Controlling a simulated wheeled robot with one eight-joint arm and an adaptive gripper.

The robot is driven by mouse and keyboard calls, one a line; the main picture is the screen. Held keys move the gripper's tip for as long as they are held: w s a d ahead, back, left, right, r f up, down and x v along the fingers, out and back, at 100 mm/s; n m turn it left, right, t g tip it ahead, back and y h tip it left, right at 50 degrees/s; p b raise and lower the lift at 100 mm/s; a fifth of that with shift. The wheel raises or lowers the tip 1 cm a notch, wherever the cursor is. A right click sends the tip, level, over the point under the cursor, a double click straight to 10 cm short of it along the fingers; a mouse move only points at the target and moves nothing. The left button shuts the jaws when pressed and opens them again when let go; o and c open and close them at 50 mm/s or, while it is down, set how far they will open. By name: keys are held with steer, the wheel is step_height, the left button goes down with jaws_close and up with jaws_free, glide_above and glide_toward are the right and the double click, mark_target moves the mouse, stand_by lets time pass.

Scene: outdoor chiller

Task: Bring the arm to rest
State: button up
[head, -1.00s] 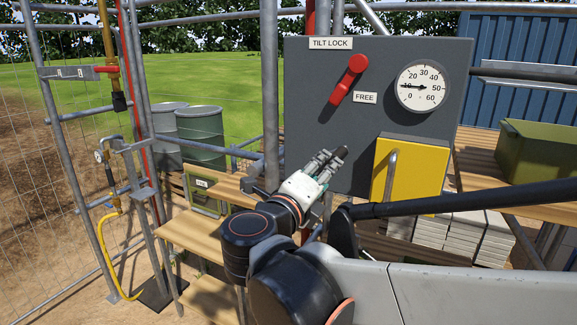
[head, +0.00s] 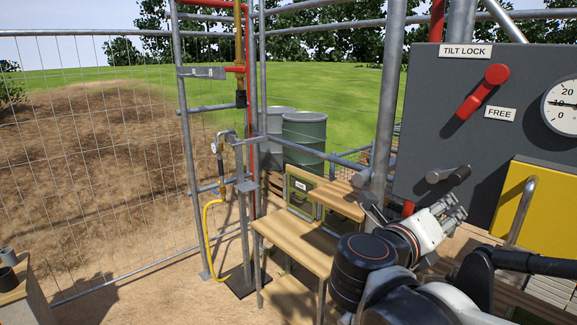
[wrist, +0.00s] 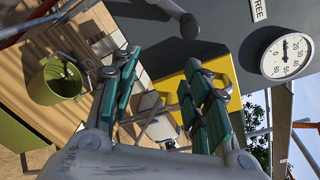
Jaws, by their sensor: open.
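My gripper (head: 452,212) is in front of the lower left part of the grey panel (head: 425,120) in the head view, with my arm bent below it. In the wrist view its two green-padded fingers (wrist: 160,85) stand apart with nothing between them. A dark, round-ended handle (head: 447,174) sticks out from the panel just above the fingers. It also shows in the wrist view (wrist: 188,24), beyond the fingertips and apart from them.
The panel carries a red lever (head: 483,91), a gauge (head: 563,108) and a yellow box (head: 532,205). A wooden table (head: 295,240) stands left of my arm. Scaffold poles (head: 392,90) rise behind it. Bare ground lies at the left.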

steer(key=s+f+m+g+y+b, duration=0.1)
steer(key=s+f+m+y+b, duration=0.1)
steer(key=f+m+b, duration=0.35)
steer(key=s+f+m+g+y+b, duration=0.1)
steer(key=s+f+m+y+b, duration=0.1)
steer(key=f+m, duration=0.65)
steer(key=s+f+m+g+y+b, duration=0.1)
steer(key=s+f+m+y+b, duration=0.15)
steer(key=f, duration=0.85)
steer(key=s+a+f+m+y+b, duration=0.1)
steer(key=a+f+m+y+b, duration=0.2)
steer(key=f+m, duration=0.4)
steer(key=s+a+f+m+y+b, duration=0.2)
steer(key=a+f+m+b, duration=0.4)
steer(key=m, duration=0.6)
steer(key=shift+s+a+f+y+b, duration=0.3)
steer(key=shift+f+y+b, duration=0.55)
steer(key=shift+b, duration=0.25)
